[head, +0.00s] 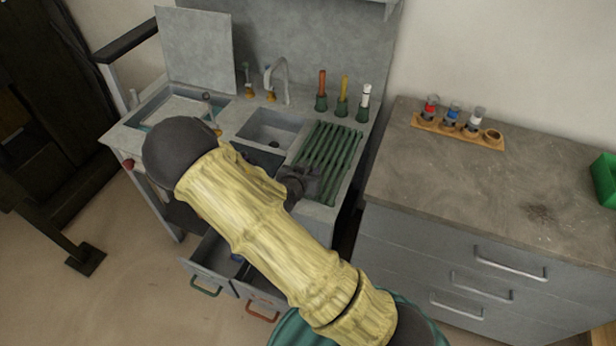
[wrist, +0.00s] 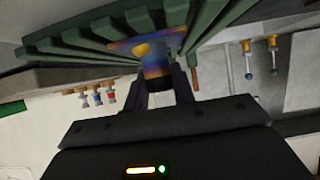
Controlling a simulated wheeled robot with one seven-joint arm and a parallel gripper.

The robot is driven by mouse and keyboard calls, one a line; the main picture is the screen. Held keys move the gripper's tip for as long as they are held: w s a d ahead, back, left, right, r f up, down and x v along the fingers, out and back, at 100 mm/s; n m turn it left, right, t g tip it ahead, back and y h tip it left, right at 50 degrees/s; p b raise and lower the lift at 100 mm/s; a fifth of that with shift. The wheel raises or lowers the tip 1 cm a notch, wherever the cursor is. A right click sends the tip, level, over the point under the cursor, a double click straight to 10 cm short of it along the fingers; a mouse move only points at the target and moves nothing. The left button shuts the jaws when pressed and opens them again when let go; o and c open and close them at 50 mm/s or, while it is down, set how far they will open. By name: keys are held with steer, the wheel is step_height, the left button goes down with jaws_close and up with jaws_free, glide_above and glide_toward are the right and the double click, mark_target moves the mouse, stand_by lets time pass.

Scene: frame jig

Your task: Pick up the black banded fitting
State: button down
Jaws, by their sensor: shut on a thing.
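My gripper (wrist: 162,78) is shut on a small fitting (wrist: 156,62) in the wrist view. The fitting shows a dark end with a yellowish band, and a wider part with blurred blue, purple and orange tones. It sits between the two fingers, close to the slats of the green rack (wrist: 232,18); I cannot tell whether it touches them. In the head view my gripper (head: 299,181) is at the left side of the green rack (head: 333,150), and my arm hides much of the bench. The fitting cannot be made out there.
A sink basin (head: 276,128) lies behind the gripper, with a tap (head: 284,78) beyond. Several upright handled tools stand behind the rack. A wooden holder (head: 458,132) with small capped bottles is on the right counter (head: 470,185). An open drawer (head: 214,262) juts out below.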

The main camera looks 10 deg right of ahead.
step_height(320, 180, up, 10)
steer(key=shift+r+p, duration=0.1)
steer(key=shift+p, duration=0.3)
stand_by(0.7)
